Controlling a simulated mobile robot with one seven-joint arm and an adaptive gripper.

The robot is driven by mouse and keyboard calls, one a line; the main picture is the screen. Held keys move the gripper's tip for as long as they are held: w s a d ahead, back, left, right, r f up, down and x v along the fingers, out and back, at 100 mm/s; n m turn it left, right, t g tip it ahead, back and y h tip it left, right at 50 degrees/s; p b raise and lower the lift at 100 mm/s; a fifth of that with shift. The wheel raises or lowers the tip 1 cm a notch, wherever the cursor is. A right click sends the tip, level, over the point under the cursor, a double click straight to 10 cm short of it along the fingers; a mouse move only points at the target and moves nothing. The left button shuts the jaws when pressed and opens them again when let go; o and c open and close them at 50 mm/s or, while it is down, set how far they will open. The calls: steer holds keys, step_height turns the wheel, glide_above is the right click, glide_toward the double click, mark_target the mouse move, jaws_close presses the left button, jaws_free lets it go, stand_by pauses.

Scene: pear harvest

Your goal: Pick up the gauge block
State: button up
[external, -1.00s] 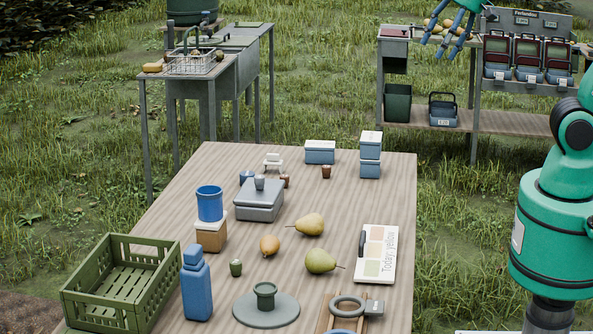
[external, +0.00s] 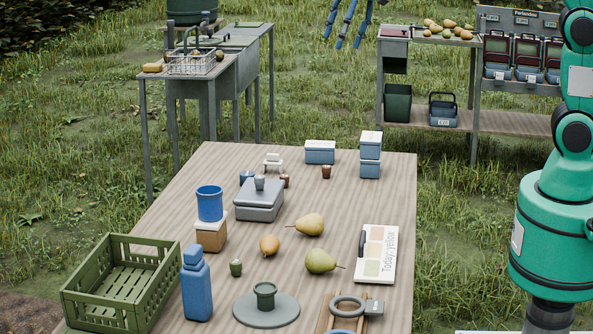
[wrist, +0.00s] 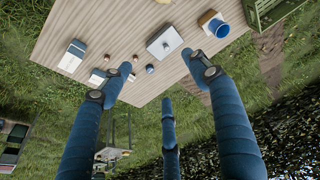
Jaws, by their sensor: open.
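A small grey block (external: 374,307) lies at the table's front edge, touching or close beside a grey ring (external: 347,299); it looks like the gauge block, but I cannot be sure. It does not show in the wrist view. My gripper (external: 341,43) has blue fingers spread open and empty, high at the top of the external view, far from the block. In the wrist view my gripper (wrist: 158,75) points toward the far part of the table, with the grey lidded box (wrist: 165,42) beyond its fingers.
The table (external: 390,215) holds pears (external: 320,261), a colour card (external: 379,254), a blue bottle (external: 196,288), a blue cup (external: 210,203) on a box, and a green crate (external: 97,309). A round grey stand (external: 267,312) is left of the ring.

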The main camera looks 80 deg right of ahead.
steer(key=w+d+f, duration=0.5)
steer(key=w+f, duration=0.1)
steer(key=w, duration=0.5)
steer(key=g+b, duration=0.1)
steer(key=g, duration=0.1)
glide_above(247, 173)
steer(key=s, duration=0.2)
step_height(247, 173, down, 31)
steer(key=shift+w+a, duration=0.15)
steer(key=shift+w+f+b, duration=0.15)
steer(key=shift+f+b, duration=0.1)
steer(key=shift+f, duration=1.15)
steer(key=shift+w+f+b, duration=0.2)
steer(key=shift+f+b, duration=0.05)
steer(key=shift+f, duration=1.15)
steer(key=shift+w+f+b, duration=0.15)
steer(key=shift+f+b, duration=0.1)
steer(key=shift+f, duration=1.15)
